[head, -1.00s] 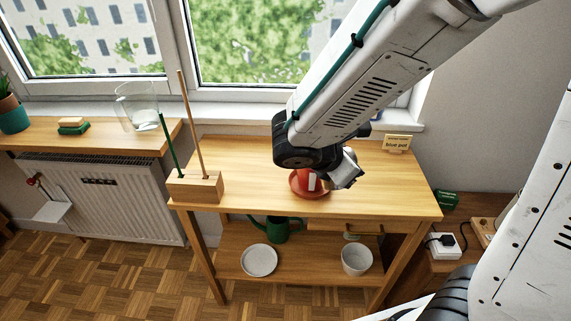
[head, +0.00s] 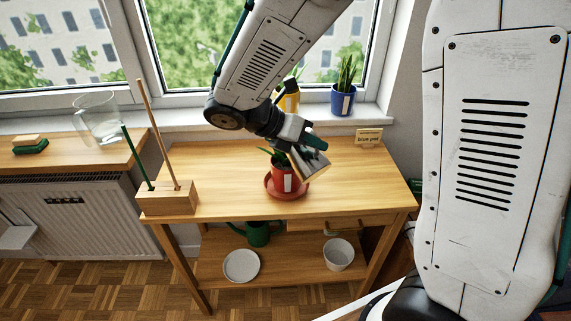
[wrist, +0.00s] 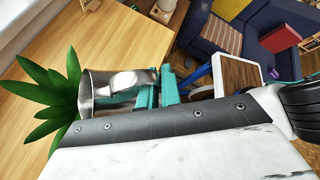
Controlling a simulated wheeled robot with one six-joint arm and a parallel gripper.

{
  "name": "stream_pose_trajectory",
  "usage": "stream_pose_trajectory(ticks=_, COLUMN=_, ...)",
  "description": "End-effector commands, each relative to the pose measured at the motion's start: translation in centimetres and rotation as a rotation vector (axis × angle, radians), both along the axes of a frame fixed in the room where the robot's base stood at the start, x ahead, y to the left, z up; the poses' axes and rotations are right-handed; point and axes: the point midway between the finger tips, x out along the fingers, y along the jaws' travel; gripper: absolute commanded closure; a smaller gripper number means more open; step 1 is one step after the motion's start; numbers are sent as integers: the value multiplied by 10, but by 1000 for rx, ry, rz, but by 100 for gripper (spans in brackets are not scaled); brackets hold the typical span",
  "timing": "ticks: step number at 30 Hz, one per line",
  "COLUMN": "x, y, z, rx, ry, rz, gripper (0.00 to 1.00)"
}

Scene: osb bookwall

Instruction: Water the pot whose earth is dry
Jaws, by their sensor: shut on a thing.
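A red pot (head: 284,178) with a white label and a green plant stands on a red saucer (head: 301,192) on the wooden table. My gripper (head: 299,133) is just above it, its teal fingers shut on a shiny metal mug (head: 308,167). In the wrist view the fingers (wrist: 158,88) hold the mug (wrist: 102,92) by its handle side, and the plant's leaves (wrist: 48,95) are right beside its end. The mug looks tilted; its inside and any water are hidden. A blue pot (head: 343,101) and a partly hidden yellow pot (head: 288,103) stand on the sill. Their earth cannot be made out.
A card reading "blue pot" (head: 369,136) stands at the table's back right. A wooden block (head: 168,200) with two upright sticks is at the left edge. A green watering can (head: 258,233), a white plate (head: 241,265) and a white bowl (head: 339,254) are on the lower shelf.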

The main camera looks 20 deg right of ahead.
Motion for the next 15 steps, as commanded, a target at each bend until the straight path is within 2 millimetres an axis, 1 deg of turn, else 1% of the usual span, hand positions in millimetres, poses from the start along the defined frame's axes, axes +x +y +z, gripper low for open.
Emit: stream_pose_trajectory(ticks=15, x=4, y=0, z=0, rx=-19, ry=76, rz=-2, gripper=100)
